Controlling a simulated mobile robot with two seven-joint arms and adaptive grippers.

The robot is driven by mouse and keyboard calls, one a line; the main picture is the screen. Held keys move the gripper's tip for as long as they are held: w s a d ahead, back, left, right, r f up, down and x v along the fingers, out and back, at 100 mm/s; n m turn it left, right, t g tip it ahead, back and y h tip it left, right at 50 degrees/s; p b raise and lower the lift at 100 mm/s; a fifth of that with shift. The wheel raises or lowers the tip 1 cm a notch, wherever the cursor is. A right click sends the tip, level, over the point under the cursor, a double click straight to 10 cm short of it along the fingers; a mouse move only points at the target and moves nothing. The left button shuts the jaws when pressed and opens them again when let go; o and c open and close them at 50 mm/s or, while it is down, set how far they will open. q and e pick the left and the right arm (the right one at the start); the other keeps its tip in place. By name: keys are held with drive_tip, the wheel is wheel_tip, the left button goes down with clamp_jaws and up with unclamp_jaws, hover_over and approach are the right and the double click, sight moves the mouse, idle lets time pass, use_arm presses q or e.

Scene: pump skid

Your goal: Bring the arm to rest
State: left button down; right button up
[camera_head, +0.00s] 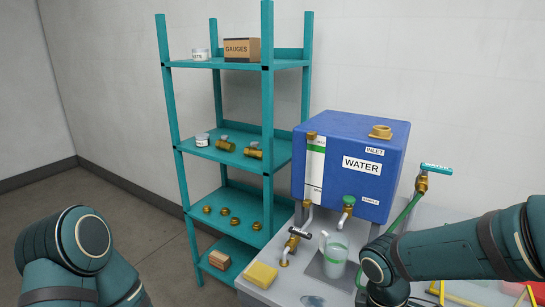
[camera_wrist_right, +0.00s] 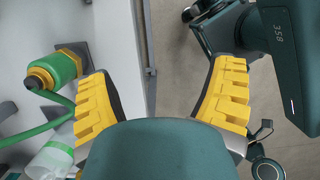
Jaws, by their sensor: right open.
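My right gripper (camera_wrist_right: 160,85) is open in the right wrist view, its two yellow ridged fingers wide apart with nothing between them. Beyond them are a pale bench edge and the floor. In the head view my right arm (camera_head: 455,245) reaches in from the right over the bench; its gripper cannot be made out there. My left arm (camera_head: 75,255) shows at the lower left, bent, and its gripper is out of the picture.
A blue water tank (camera_head: 350,165) stands on the grey bench (camera_head: 300,290). A clear jug (camera_head: 335,255) is close beside my right arm. A yellow sponge (camera_head: 261,275) lies at the bench's front left. A teal shelf (camera_head: 268,130) stands behind. Floor at left is clear.

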use_arm(q)
drive_tip(key=shift+w+f, duration=0.1)
drive_tip(key=shift+w, duration=0.15)
use_arm(e)
drive_tip(key=s+a+f+m+t+y, duration=0.1)
drive_tip(key=a+f+m, duration=0.3)
drive_tip(key=f, duration=0.4)
drive_tip(key=s+a+f+m+t+y, duration=0.1)
drive_tip(key=a+f+m+y, duration=0.2)
drive_tip(key=f, duration=0.4)
drive_tip(key=s+a+f+m+t+y, duration=0.1)
drive_tip(key=a+f+m+y, duration=0.1)
drive_tip(key=a+f+m, duration=0.3)
wheel_tip(320, 180, down, 4)
drive_tip(key=m, duration=0.2)
drive_tip(key=shift+r+m, duration=0.15)
drive_tip(key=shift+m, duration=0.15)
